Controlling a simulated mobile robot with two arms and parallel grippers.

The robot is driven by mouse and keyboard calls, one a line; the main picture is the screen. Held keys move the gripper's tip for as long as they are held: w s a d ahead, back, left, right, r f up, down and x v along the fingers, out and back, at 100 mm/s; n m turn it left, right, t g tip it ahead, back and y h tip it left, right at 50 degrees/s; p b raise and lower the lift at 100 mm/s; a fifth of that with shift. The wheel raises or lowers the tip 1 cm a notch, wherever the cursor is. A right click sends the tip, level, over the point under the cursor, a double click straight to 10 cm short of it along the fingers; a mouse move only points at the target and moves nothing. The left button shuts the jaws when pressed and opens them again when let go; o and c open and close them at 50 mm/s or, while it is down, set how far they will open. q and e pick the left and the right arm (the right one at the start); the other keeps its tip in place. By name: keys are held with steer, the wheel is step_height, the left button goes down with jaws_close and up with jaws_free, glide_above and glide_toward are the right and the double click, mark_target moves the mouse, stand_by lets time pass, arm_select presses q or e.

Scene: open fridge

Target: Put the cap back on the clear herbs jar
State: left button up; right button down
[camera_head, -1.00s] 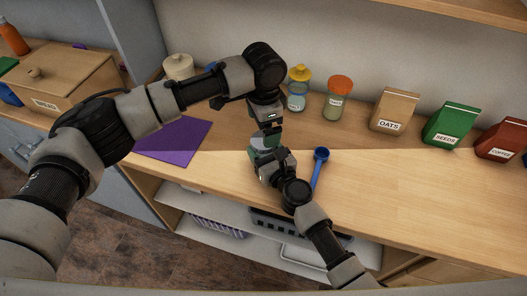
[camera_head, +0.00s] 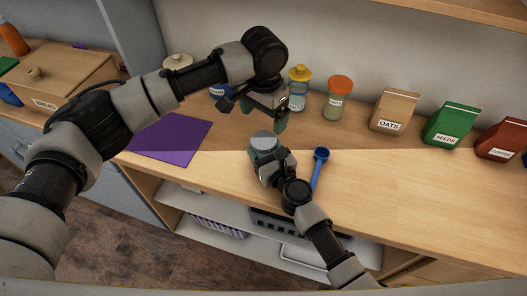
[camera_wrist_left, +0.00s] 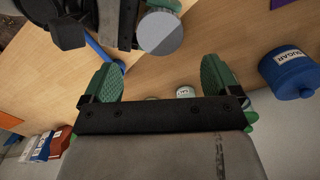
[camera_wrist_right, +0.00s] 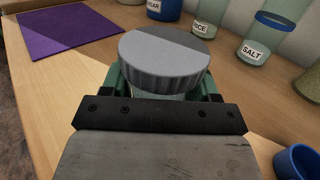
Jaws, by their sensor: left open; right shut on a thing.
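A clear jar (camera_wrist_right: 150,95) stands upright in my right gripper (camera_head: 265,158), which is shut around its body over the counter. Its label is hidden, so I cannot read its name. A grey ribbed cap (camera_head: 264,140) sits on top of the jar and looks level; it also shows in the right wrist view (camera_wrist_right: 165,60) and the left wrist view (camera_wrist_left: 160,33). I cannot tell how tightly it sits. My left gripper (camera_head: 265,122) is open and empty, above and behind the cap and apart from it.
A blue scoop (camera_head: 319,165) lies just right of the jar. A purple mat (camera_head: 168,138) lies to the left. Yellow-lidded (camera_head: 299,88) and orange-lidded (camera_head: 339,98) jars and an oats bag (camera_head: 393,110) stand along the back. The counter's front right is clear.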

mark_target(264, 140)
arm_select(q)
step_height(264, 140, down, 8)
steer(key=shift+r, duration=0.15)
stand_by(0.3)
steer(key=c, duration=0.7)
steer(key=o, duration=0.8)
steer(key=shift+r, duration=2.3)
steer(key=shift+o, duration=0.4)
